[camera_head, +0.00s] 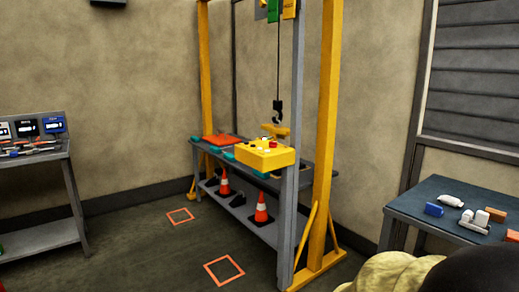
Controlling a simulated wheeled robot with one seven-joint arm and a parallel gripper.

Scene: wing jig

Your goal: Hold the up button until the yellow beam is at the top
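A yellow control box (262,155) with small buttons on top, one of them red, sits at the right front of the grey bench in the gantry. The button labels are too small to read, so I cannot tell which is the up button. A short yellow beam (276,130) is under the black hook (278,111), low and just behind the box. I cannot tell whether it touches the bench. My gripper's fingers are not in view. A rounded cream and black part at the bottom right looks like my own arm.
Yellow gantry posts (328,130) and a grey post (292,200) frame the bench (205,160). Orange cones (261,208) stand on its lower shelf. A blue-grey table (400,205) with small parts is at right, a tool bench (40,238) at left.

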